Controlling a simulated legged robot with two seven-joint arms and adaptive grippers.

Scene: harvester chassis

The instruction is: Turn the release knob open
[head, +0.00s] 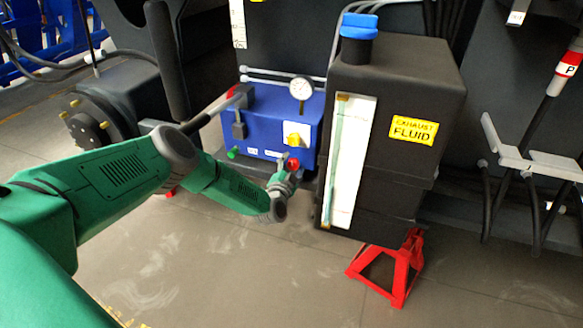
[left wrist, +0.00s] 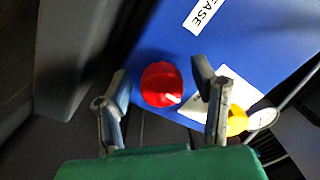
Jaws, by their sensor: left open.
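The release knob is a round red knob (left wrist: 162,85) with a small white mark, on the blue box (left wrist: 225,50). It also shows in the head view (head: 293,163), low on the box front. In the head view the left gripper (head: 286,166) is just at the knob. My right gripper is not in view.
A yellow knob (head: 295,139), a green knob (head: 233,152) and a pressure gauge (head: 301,88) are on the same box. A black exhaust fluid tank (head: 420,90) stands close on the right, above a red stand (head: 392,268).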

